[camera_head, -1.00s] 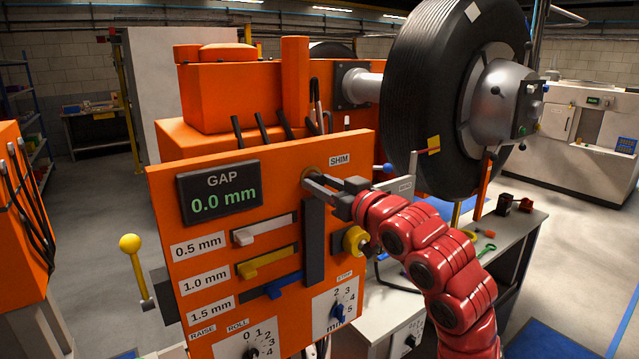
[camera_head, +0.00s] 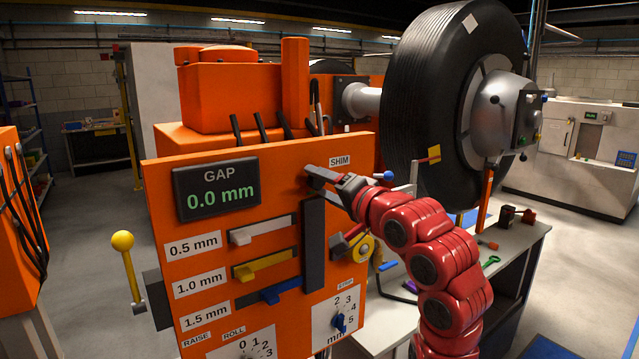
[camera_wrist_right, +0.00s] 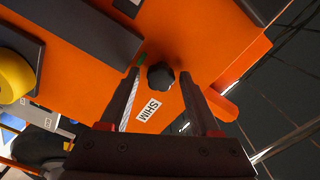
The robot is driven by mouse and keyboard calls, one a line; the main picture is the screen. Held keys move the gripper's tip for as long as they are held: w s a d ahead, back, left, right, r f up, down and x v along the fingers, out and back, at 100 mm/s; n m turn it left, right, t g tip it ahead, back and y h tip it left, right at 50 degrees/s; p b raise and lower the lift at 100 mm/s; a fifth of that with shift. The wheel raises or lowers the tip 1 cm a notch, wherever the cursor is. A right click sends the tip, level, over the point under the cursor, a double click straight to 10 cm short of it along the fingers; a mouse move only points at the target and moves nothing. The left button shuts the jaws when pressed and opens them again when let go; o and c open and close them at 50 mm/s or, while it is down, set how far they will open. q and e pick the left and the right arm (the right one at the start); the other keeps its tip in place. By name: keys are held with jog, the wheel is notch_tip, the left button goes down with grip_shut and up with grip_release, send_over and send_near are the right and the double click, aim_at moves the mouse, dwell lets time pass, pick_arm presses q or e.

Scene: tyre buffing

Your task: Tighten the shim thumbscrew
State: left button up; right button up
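The shim thumbscrew (camera_wrist_right: 160,76) is a dark, round, lobed knob on the orange panel beside the SHIM label (camera_wrist_right: 149,111) in the right wrist view. My right gripper (camera_wrist_right: 160,75) is open, with one finger on each side of the knob and a small gap visible on both sides. In the head view my right gripper (camera_head: 311,174) is at the panel's upper right, just left of and below the SHIM label (camera_head: 340,161); its fingers hide the thumbscrew there. My left gripper is not in view.
The GAP display (camera_head: 217,188) reads 0.0 mm. White (camera_head: 242,236), yellow (camera_head: 250,270) and blue (camera_head: 282,291) sliders sit left of a dark vertical bar (camera_head: 314,245). A yellow knob (camera_head: 363,250) is below right. The large tyre (camera_head: 450,110) stands behind the panel.

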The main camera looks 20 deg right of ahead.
jog(key=v, duration=0.6)
jog(key=shift+p, duration=0.4)
